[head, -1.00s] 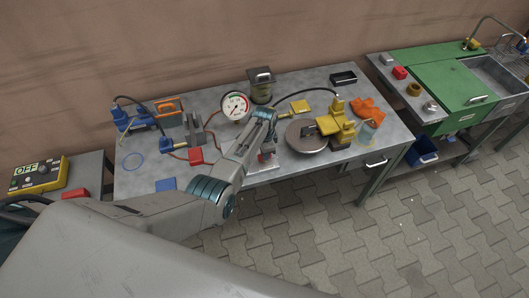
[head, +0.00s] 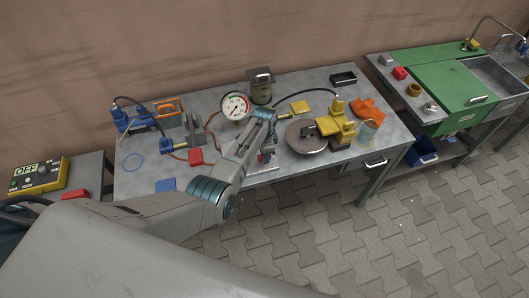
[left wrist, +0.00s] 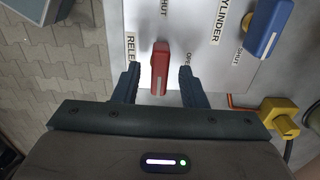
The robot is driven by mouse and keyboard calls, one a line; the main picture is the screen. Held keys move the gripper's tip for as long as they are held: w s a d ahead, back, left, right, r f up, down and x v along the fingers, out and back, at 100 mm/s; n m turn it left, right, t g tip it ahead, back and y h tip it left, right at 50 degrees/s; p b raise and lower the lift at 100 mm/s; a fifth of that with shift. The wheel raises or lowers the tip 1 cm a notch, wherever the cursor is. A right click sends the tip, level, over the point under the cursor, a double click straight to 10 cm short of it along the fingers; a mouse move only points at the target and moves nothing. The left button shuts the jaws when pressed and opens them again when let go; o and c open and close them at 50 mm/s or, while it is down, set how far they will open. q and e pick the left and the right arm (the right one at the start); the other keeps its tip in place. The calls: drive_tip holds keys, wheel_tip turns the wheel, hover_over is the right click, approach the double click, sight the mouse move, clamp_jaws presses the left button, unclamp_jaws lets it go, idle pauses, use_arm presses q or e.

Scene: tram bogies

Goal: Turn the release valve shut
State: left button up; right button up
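The release valve's red lever (left wrist: 160,66) stands on a white labelled panel (left wrist: 188,78) in the left wrist view. Part of a "RELE" label is to its left, "OPEN" to its right and "SHUT" beyond its far end. My left gripper (left wrist: 159,78) is open, with one finger on each side of the red lever. Gaps show between the lever and both fingers. In the head view my left gripper (head: 265,157) is over the front of the bench and mostly hides the panel and lever. My right gripper is in neither view.
A blue lever (left wrist: 267,28) labelled "CYLINDER" and a yellow fitting (left wrist: 281,117) are to the right. On the bench (head: 215,97) are a pressure gauge (head: 234,107), a round metal disc (head: 303,137) and a yellow device (head: 337,125) near the arm.

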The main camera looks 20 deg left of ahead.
use_arm(q)
wheel_tip(320, 180, up, 11)
drive_tip(key=b, duration=0.2)
drive_tip(key=shift+b, duration=0.3)
drive_tip(key=shift+f, duration=0.1)
idle(0.3)
